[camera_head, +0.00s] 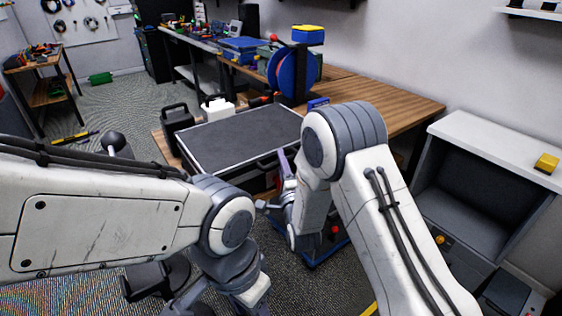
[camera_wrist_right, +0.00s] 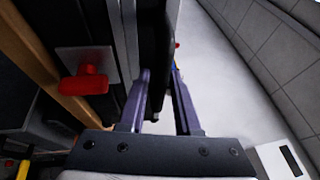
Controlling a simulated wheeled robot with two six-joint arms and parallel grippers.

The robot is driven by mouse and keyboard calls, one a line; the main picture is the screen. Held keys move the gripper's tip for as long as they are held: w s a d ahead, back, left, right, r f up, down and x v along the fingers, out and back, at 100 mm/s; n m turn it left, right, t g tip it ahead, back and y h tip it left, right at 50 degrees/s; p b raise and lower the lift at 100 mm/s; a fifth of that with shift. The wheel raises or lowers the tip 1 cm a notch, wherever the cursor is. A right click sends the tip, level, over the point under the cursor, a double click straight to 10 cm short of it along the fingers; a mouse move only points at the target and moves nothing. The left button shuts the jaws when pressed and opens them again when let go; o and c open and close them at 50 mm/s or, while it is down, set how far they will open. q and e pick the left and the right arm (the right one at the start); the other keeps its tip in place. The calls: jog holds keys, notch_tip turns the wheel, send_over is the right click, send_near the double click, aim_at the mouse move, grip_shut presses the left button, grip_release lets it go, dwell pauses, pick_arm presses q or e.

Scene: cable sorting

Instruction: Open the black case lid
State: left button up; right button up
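The black case (camera_head: 240,137) lies flat on the wooden table, its dark grey top panel framed by a light rim. The lid looks closed. My right gripper (camera_head: 283,160), with purple-grey fingers, is at the case's near right edge. In the right wrist view my right gripper (camera_wrist_right: 160,80) has its two fingers apart, with a black part (camera_wrist_right: 155,50) between or just beyond them. I cannot tell whether they touch it.
A black jug (camera_head: 176,118) and a white jug (camera_head: 217,107) stand behind the case. A blue spool (camera_head: 282,72) stands on the bench behind. A red knob (camera_wrist_right: 85,80) shows left of the fingers in the wrist view. A white cabinet (camera_head: 480,150) stands at right.

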grip_shut()
dwell(1.4)
